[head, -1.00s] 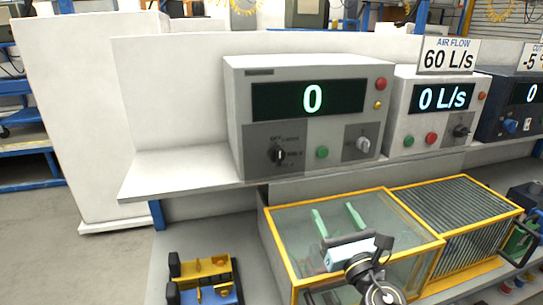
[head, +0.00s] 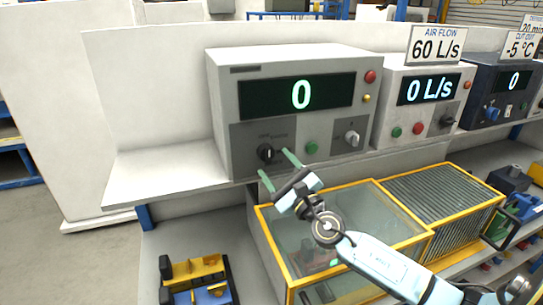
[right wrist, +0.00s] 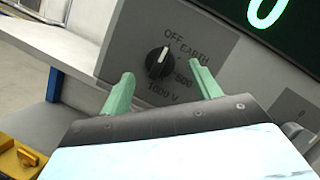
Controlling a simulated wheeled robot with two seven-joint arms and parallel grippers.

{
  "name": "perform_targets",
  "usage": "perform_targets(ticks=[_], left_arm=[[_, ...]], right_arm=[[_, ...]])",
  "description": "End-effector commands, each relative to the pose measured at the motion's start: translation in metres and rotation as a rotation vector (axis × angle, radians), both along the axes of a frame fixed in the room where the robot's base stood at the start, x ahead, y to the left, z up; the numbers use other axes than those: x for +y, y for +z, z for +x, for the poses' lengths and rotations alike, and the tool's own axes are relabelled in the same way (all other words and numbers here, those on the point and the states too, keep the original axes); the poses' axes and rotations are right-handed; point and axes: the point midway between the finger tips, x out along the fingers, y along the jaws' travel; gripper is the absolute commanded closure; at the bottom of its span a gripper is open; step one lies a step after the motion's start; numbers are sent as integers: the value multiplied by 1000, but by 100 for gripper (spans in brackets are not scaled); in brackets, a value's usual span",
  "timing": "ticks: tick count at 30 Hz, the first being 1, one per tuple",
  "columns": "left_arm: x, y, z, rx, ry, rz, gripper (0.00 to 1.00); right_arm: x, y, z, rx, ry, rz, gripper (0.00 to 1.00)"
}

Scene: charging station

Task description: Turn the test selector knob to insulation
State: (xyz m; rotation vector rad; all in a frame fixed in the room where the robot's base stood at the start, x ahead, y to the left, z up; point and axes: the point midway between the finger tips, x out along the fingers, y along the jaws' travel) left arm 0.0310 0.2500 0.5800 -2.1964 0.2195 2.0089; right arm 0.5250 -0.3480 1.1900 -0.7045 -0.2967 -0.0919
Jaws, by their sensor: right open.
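The test selector knob (head: 266,153) is a small black knob on the dark lower-left panel of the grey tester (head: 222,110), whose display reads 0. In the right wrist view the knob (right wrist: 158,62) has a white pointer line aimed up, near the OFF mark. EARTH, 500 and 1000 V labels run down its right side. My right gripper (head: 274,162) is open, its green fingers pointing at the knob. In the right wrist view the open right gripper (right wrist: 160,70) has a finger to either side of the knob; contact cannot be told. My left gripper is out of view.
A green button (head: 311,147) and a grey knob (head: 352,138) sit right of the selector. The shelf (head: 165,170) is clear to the left. Below are a yellow-framed glass box (head: 345,240) and a yellow-blue device (head: 195,275). An air flow unit (head: 385,110) stands right.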

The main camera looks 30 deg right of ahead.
Motion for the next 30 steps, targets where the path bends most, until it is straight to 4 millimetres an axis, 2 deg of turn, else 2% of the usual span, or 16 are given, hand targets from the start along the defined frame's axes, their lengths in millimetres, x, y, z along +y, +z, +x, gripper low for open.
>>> perform_targets(ticks=[6, 18, 28, 30], left_arm=[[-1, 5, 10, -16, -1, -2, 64], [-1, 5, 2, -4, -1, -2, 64], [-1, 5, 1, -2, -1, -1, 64], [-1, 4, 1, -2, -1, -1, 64]], right_arm=[[0, 8, 23, -2, -1, 0, 37], [1, 9, 28, 0, 0, 1, 37], [0, 9, 28, 0, 0, 0, 81], [0, 9, 28, 0, 0, 1, 82]])
